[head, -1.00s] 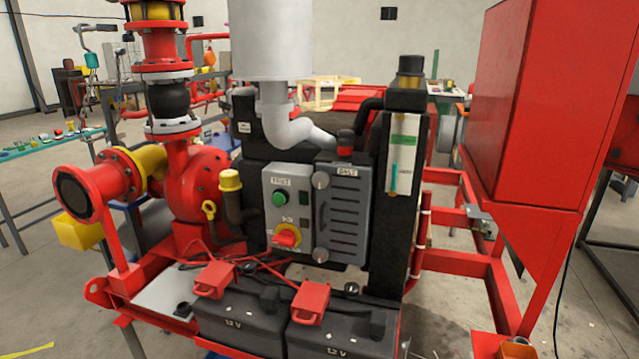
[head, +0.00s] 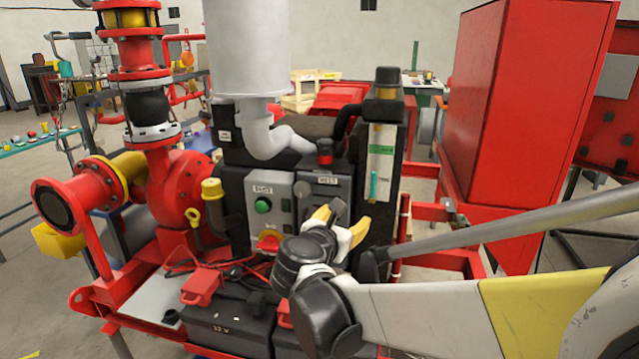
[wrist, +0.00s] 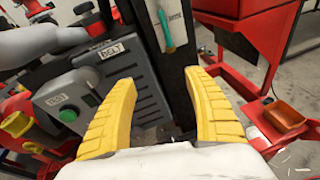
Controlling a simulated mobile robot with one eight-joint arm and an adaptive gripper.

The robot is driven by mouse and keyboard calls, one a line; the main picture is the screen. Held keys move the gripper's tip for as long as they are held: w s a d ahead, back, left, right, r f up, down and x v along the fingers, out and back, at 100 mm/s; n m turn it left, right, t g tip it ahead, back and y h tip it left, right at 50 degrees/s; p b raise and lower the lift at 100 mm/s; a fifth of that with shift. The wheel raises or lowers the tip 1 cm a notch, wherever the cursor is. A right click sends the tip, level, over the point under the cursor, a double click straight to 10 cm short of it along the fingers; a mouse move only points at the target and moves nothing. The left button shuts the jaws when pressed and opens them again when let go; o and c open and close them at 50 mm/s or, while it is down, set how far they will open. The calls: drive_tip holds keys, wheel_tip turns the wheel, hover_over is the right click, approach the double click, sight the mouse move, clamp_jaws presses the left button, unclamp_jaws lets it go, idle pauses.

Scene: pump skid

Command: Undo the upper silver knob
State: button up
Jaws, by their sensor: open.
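The upper silver knob (head: 302,190) sits at the upper left corner of the dark grey slotted cover (head: 327,191), beside the control box. In the wrist view the knob (wrist: 77,62) appears small, left of the cover's label. My gripper (head: 346,217) is open and empty, in front of the cover's right side, to the right of and below the knob. In the wrist view its yellow fingers (wrist: 162,85) are spread wide, with the cover's slots and a black post beyond them. The knob is apart from both fingers. My arm hides the lower part of the cover.
The grey control box (head: 283,188) with a green button (head: 263,205) and a red-yellow switch stands left of the cover. A black post (head: 382,150) with a gauge stands right. Batteries (head: 230,330) lie below, and a white pipe (head: 275,142) runs above.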

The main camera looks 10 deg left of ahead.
sight(301, 192)
drive_tip(key=a+n+t+y, duration=0.25)
drive_tip(key=a+n, duration=0.55)
drive_tip(key=a, duration=0.5)
drive_tip(key=shift+t, duration=0.35)
drive_tip(key=w, duration=0.3)
drive_tip(key=w+b, duration=0.1)
drive_tip(key=w, duration=0.3)
drive_tip(key=w+b, duration=0.1)
drive_tip(key=w, duration=0.3)
drive_tip(key=shift+d+r, duration=0.2)
drive_tip(key=shift+d, duration=0.2)
drive_tip(key=c, duration=1.2)
